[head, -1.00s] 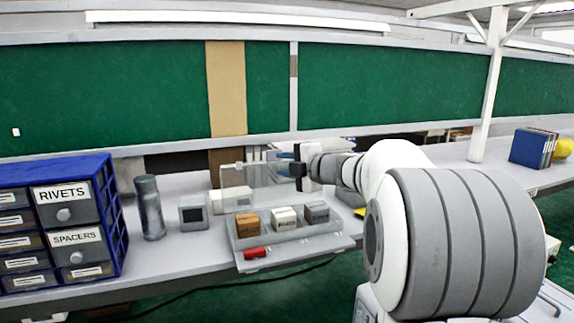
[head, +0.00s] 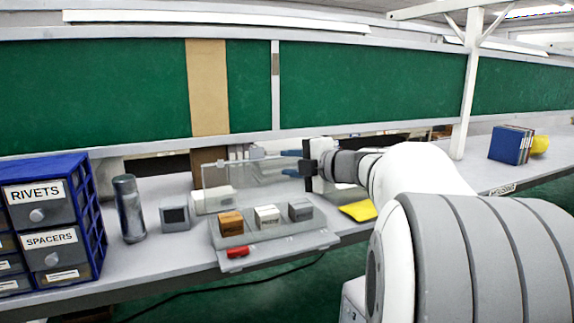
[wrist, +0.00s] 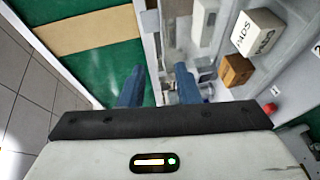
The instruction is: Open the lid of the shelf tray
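The shelf tray (head: 285,241) stands on the bench with an orange-brown box (head: 231,223), a white box (head: 267,217) and a grey box (head: 300,210) in it. Its clear lid (head: 240,176) stands raised, roughly upright, along the tray's back side. A red piece (head: 238,251) sits at the tray's front left. My gripper (head: 288,163) is behind the tray, near the lid's right end. Its blue fingers are apart, and the wrist view also shows a gap between them (wrist: 159,86). I see nothing clearly held. Whether a finger touches the lid is unclear.
A blue drawer cabinet (head: 50,225), a grey cylinder (head: 129,210) and a small dark-faced box (head: 175,214) stand left of the tray. A yellow item (head: 358,211) lies to its right. Blue binders (head: 510,145) stand far right on the bench.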

